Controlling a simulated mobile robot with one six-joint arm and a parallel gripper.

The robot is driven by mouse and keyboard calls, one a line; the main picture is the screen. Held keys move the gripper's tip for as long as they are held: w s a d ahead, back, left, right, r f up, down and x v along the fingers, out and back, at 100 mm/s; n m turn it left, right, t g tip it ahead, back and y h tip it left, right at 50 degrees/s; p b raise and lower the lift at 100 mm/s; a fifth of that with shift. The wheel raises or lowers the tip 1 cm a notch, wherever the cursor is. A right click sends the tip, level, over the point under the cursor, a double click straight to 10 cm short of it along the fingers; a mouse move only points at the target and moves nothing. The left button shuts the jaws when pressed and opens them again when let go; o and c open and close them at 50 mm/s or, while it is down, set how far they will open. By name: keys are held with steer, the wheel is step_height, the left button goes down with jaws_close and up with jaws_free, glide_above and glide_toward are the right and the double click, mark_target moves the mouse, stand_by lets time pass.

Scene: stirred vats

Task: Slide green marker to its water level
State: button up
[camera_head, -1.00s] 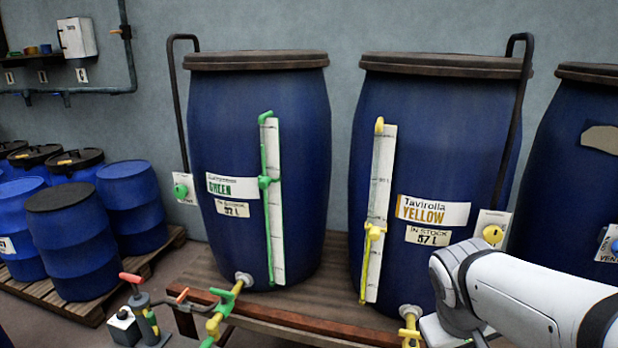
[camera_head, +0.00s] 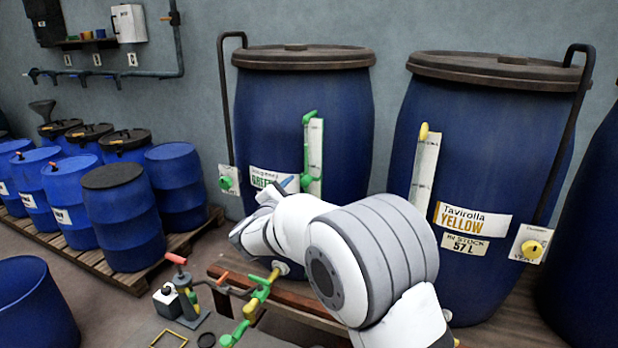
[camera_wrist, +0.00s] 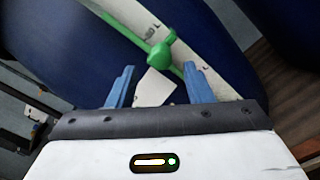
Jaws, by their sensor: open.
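The green marker (camera_wrist: 162,52) is a small green slider on the white gauge strip (camera_wrist: 140,18) of the GREEN vat (camera_head: 300,120). In the wrist view it lies ahead of and between my gripper's fingers (camera_wrist: 160,84), which are apart and not touching it. In the head view the marker (camera_head: 307,180) shows at the right of the GREEN label, and one blue fingertip is close to it. My arm hides the lower gauge and most of my gripper there. The water level cannot be made out.
The YELLOW vat (camera_head: 480,150) with its own gauge (camera_head: 424,170) stands to the right, partly behind my arm. A green valve (camera_head: 262,287) and a red-handled pump (camera_head: 183,290) are below. Blue drums (camera_head: 120,215) stand on a pallet at the left.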

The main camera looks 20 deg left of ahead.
mark_target(308, 179)
steer(key=w, duration=0.2)
steer(key=w+p, duration=0.1)
steer(key=w, duration=0.2)
steer(key=w+p, duration=0.1)
steer(key=w, duration=0.1)
steer(key=shift+w+d, duration=0.15)
steer(key=shift+d, duration=0.2)
jaws_close()
